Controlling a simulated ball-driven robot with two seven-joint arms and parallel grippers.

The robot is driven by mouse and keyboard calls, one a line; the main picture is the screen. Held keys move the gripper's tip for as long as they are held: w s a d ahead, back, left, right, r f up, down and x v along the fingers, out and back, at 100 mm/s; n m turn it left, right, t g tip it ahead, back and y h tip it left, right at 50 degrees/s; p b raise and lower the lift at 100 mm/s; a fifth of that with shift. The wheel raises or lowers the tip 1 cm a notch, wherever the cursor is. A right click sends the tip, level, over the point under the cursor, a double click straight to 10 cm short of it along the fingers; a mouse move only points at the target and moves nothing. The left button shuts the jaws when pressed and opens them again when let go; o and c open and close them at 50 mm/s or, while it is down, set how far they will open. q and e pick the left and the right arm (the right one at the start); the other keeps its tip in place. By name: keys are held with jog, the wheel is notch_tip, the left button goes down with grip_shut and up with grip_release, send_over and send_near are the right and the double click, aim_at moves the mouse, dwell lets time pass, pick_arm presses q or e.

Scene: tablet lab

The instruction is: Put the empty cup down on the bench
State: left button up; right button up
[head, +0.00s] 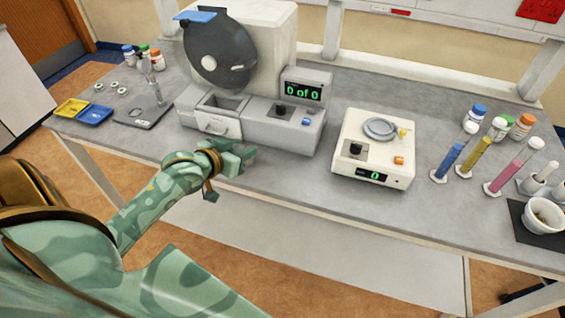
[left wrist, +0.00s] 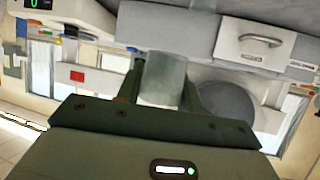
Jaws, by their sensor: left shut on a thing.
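My left gripper (head: 236,158) is at the front edge of the bench, in front of the tablet machine. In the left wrist view its two fingers (left wrist: 160,92) are shut on the cup (left wrist: 164,78), a clear, greyish vessel that looks empty. In the head view the cup is small and hard to make out at the gripper. The bench (head: 290,178) has a grey top, with a bare strip along its front edge. My right gripper is not in view.
The tablet machine (head: 262,124), reading "0 of 0", has a drawer with a handle (head: 215,124). A white device (head: 345,150) reading 0 stands right of it. Coloured cylinders (head: 475,157), bottles and a mortar (head: 542,217) fill the right end. Yellow and blue trays (head: 94,115) lie left.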

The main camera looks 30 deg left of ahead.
pick_arm(q)
jog(key=w+d+f+b, duration=0.2)
jog(key=w+f, duration=0.2)
jog(key=w, duration=0.3)
jog(key=b, duration=0.2)
send_over(282, 165)
jog(key=s, duration=0.2)
jog(key=f, duration=0.4)
jog(key=shift+w+a+f, duration=0.15)
jog(key=shift+w+a, duration=0.05)
jog(key=shift+w, duration=0.05)
jog(key=shift+w+f, duration=0.35)
jog(key=f, duration=0.1)
jog(key=f+b, duration=0.2)
jog(key=f, duration=0.1)
jog(key=shift+w+d, duration=0.25)
jog(key=shift+w, duration=0.1)
jog(key=shift+r, duration=0.15)
jog(key=o, duration=0.8)
